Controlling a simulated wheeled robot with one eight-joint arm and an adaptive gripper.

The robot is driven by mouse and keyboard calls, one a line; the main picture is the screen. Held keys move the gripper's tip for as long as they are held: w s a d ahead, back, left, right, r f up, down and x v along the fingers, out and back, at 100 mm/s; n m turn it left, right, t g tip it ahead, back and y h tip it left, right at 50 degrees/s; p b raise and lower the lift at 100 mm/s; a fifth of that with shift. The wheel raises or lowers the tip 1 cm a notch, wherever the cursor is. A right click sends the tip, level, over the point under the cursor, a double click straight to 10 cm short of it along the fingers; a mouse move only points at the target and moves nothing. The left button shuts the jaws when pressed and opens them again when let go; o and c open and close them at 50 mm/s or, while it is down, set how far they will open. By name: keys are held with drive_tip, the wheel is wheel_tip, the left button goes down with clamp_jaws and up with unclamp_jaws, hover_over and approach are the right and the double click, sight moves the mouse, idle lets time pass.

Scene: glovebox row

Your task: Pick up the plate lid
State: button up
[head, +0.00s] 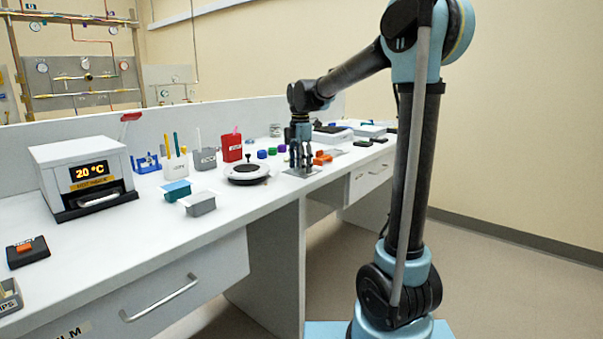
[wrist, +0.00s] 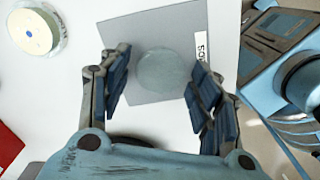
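In the wrist view, a pale translucent round disc (wrist: 163,72), which looks like the plate lid, lies flat on a grey square mat (wrist: 125,40) with a white label at its right edge. My gripper (wrist: 158,95) is above it with its fingers spread wide, one on each side of the disc. Nothing is held between them. In the head view, my gripper (head: 301,172) points straight down over the bench beside the round black-and-white device (head: 247,173). The disc cannot be made out there behind the fingers.
Orange pieces (head: 322,157) lie right of my gripper on the white bench (head: 150,235). Small purple and green caps, a red box (head: 231,148) and a grey holder (head: 205,158) stand to the left. In the wrist view, a pale roll (wrist: 33,30) is at upper left.

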drive_tip(key=shift+c, duration=1.4)
